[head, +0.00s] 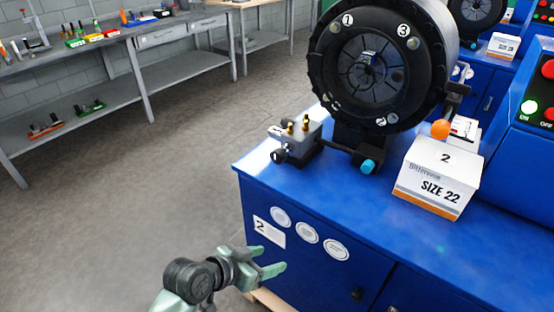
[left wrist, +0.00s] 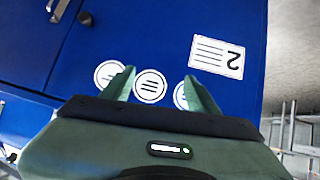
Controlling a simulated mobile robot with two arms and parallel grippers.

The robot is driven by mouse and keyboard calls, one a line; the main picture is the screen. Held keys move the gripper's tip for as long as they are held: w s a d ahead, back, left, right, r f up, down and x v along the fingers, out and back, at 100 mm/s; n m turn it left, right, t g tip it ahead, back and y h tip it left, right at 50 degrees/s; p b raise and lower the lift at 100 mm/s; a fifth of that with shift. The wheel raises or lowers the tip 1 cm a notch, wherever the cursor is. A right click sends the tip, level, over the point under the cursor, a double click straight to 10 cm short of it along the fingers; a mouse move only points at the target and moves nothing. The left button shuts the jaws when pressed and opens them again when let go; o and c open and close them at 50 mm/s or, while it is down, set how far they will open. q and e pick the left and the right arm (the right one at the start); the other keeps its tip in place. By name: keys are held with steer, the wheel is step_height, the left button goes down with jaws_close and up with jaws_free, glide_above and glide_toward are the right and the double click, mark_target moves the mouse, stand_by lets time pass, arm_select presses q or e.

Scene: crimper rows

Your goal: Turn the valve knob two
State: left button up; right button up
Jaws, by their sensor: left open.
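The blue crimper cabinet (head: 305,205) carries a white label marked 2 (head: 269,231) on its front. On its top left corner is a small metal valve block (head: 303,136) with brass fittings and a black knob (head: 279,156). A blue knob (head: 368,167) sits below the black round crimper head (head: 375,62). My left gripper (head: 272,258) is open and empty, in front of the cabinet and lower than the valve block. In the left wrist view its two fingers (left wrist: 158,74) point at the cabinet front with the label 2 (left wrist: 217,56). The right gripper is out of view.
A white box marked 2 and SIZE 22 (head: 439,176) stands on the cabinet top, near an orange ball knob (head: 440,129). A control panel with a lit green button (head: 529,107) is at right. A grey workbench (head: 128,38) stands behind open floor at left.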

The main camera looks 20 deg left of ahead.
arm_select(q)
steer(key=w+a+r+t+h, duration=0.1)
steer(key=w+a+r+t, duration=0.15)
steer(key=w+r, duration=0.5)
steer(key=n+t, duration=0.2)
steer(key=t, duration=0.3)
glide_toward(275, 158)
steer(key=x, duration=0.4)
steer(key=p+x, duration=0.1)
steer(key=x, duration=0.4)
steer(key=shift+w+r, duration=0.1)
steer(key=shift+w, duration=0.2)
steer(key=shift+w+d, duration=0.3)
steer(key=shift+w, duration=0.3)
jaws_close()
